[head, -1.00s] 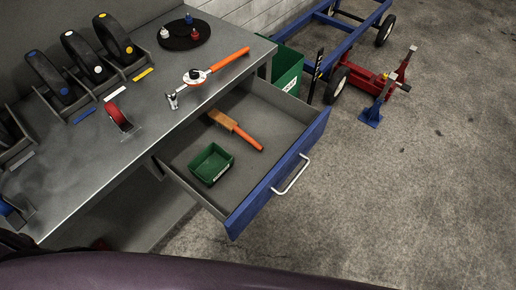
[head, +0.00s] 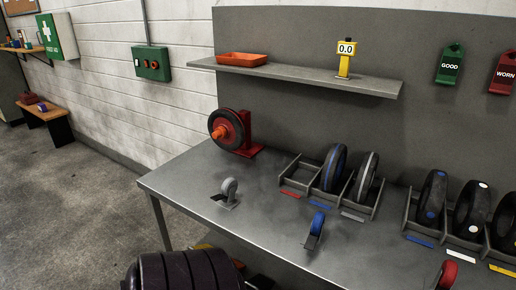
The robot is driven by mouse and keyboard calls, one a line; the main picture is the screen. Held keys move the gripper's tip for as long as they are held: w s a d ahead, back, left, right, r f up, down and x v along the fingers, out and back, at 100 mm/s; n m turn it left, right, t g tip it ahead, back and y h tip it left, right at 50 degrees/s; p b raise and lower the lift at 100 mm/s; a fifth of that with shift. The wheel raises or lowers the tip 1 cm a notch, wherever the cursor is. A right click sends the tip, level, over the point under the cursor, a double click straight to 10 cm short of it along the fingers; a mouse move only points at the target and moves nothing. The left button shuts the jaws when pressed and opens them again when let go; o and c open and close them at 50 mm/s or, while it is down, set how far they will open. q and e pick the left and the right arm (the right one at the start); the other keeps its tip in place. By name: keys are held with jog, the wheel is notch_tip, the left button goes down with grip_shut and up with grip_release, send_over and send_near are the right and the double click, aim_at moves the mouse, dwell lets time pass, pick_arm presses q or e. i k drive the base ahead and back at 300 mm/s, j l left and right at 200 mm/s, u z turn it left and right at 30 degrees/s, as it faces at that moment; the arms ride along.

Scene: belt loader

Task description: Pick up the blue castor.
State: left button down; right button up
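The blue castor (head: 317,223) stands on the grey workbench (head: 262,218), right of centre in the head view, towards the bench's front. Its wheel is blue, and a dark grey bracket shows below it. Bare bench surrounds it. A grey castor (head: 229,188) stands to its left and a red castor (head: 447,272) to its lower right, partly cut off by the frame. Neither of my grippers shows. A dark purple ribbed part at the bottom left seems to be mine.
Behind the castors, racks hold large black wheels (head: 334,168), with coloured strips in front. A red-hubbed wheel on a red stand (head: 228,130) is at the back left. Open floor lies left.

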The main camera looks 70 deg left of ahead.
aim_at(317, 226)
jog(key=u, duration=1.6)
jog(key=j, duration=0.25)
jog(key=i, duration=0.05)
